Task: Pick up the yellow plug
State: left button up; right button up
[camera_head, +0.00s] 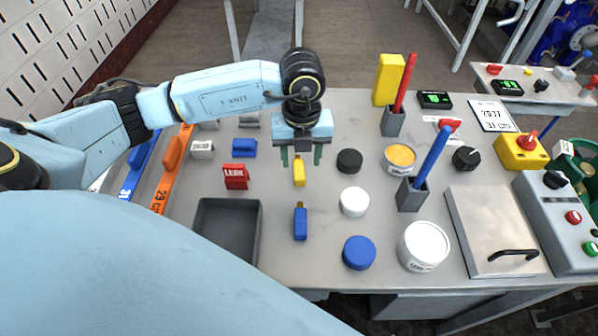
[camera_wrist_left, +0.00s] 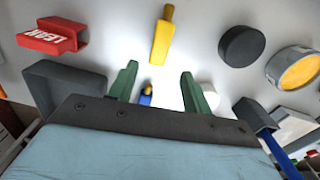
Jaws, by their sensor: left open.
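The yellow plug (camera_head: 299,173) lies on the grey table in the head view, just below my left gripper (camera_head: 301,158). In the left wrist view the yellow plug (camera_wrist_left: 161,38) lies ahead of the green fingertips, apart from them, roughly in line with the gap between them. My left gripper (camera_wrist_left: 159,78) is open and nothing is between its fingers. A blue plug (camera_head: 300,223) lies nearer the front edge of the table. My right gripper is not in view.
A black cap (camera_head: 349,161) and a white cap (camera_head: 354,202) stand right of the yellow plug. A red LEAK block (camera_head: 235,177) stands to its left, with a dark grey tray (camera_head: 204,240) in front. Blue and orange rails lie farther left.

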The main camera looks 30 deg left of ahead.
aim_at(299, 172)
pick_arm(q)
jog(key=shift+w+a+f+b, duration=0.1)
jog(key=shift+a+f+b, duration=0.05)
jog(key=shift+f, duration=0.85)
jog(key=shift+w+a+f+b, duration=0.1)
jog(key=shift+f, duration=0.9)
jog(key=shift+w+a+f+b, duration=0.1)
jog(key=shift+a+f+b, duration=0.05)
jog(key=shift+f, duration=0.85)
jog(key=c, duration=1.1)
